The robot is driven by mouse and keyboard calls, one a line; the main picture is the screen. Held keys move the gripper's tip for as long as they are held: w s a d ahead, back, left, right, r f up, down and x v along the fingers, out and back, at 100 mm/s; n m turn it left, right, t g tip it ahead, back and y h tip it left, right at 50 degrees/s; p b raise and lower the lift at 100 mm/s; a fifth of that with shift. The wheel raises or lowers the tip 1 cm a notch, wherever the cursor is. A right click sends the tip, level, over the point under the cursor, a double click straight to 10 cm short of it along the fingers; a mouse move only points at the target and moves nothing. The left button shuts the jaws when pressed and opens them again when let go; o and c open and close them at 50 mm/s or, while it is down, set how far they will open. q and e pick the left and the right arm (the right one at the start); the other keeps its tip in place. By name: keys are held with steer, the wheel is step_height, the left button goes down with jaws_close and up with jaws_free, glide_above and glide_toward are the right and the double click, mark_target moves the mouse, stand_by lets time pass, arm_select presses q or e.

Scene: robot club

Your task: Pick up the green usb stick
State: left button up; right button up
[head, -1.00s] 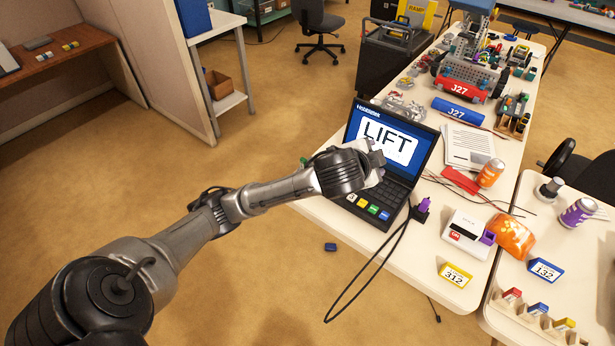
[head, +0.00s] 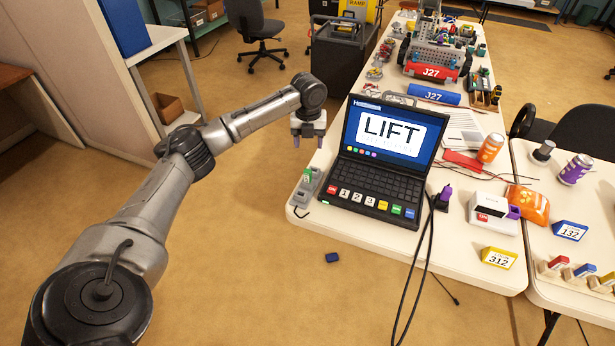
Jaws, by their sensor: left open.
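A small green stick, which looks like the green usb stick (head: 308,176), stands up out of a grey holder (head: 305,192) at the table's left edge, left of the laptop. My left gripper (head: 308,142) is above and slightly beyond it in the head view, with its two fingers pointing down, apart and empty. It does not touch the stick. My right gripper is out of view.
The open laptop (head: 376,185) showing LIFT stands close to the right of the holder. A black cable (head: 428,250) hangs over the table's front edge. A small blue block (head: 332,257) lies on the floor. The air left of the table is clear.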

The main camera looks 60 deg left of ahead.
mark_target(308, 170)
arm_select(q)
step_height(308, 170, down, 9)
steer(key=m, duration=0.2)
steer(key=m+b, duration=0.1)
steer(key=shift+s+r+m+b, duration=0.1)
steer(key=shift+r+m+b, duration=0.1)
steer(key=shift+m+b, duration=0.15)
steer(key=shift+a+f+b, duration=0.15)
steer(key=shift+f+b, duration=0.45)
steer(key=shift+f, duration=2.05)
steer(key=c, duration=1.1)
steer(key=shift+o, duration=0.2)
steer(key=shift+r, duration=0.15)
